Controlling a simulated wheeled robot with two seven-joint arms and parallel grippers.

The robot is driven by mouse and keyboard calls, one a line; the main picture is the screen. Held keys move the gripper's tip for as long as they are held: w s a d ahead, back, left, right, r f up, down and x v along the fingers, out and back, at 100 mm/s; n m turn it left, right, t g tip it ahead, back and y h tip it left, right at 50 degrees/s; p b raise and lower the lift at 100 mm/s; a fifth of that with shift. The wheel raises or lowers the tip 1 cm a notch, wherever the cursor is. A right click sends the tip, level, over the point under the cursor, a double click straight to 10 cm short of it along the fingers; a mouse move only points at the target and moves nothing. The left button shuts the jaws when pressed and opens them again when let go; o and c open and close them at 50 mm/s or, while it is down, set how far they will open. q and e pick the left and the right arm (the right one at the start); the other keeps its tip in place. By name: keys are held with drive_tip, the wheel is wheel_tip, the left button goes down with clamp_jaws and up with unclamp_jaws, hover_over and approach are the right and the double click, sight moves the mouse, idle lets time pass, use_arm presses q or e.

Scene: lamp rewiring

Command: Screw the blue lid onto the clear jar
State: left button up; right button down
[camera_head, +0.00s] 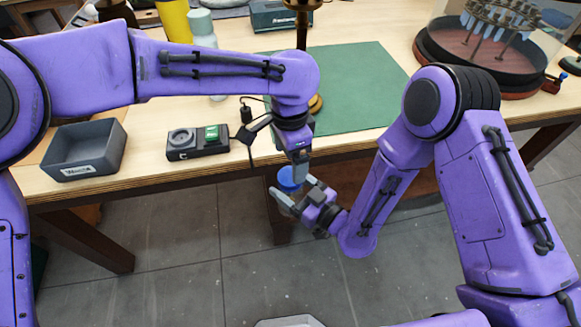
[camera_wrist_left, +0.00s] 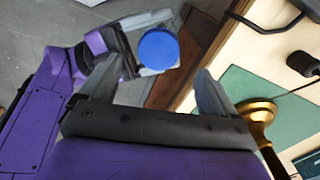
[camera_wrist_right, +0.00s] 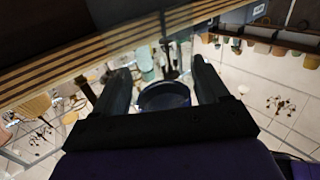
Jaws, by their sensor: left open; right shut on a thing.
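The blue lid (camera_head: 290,178) sits at the top of the clear jar (camera_head: 291,196), in front of the table edge. In the left wrist view the lid (camera_wrist_left: 158,50) is a round blue disc seen from above, hiding the jar. My right gripper (camera_head: 299,194) is shut on the jar, one finger on each side. In the right wrist view the jar (camera_wrist_right: 164,97) is a dark, glassy round shape between the fingers. My left gripper (camera_head: 299,170) is open and empty, pointing down just above the lid. I cannot tell whether the lid is threaded on.
The wooden table (camera_head: 150,170) lies behind the grippers, its front edge close by. Open floor lies below.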

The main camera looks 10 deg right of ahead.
use_arm(q)
wheel_tip(320, 180, up, 6)
drive_tip(key=shift+r, duration=0.2)
idle(0.6)
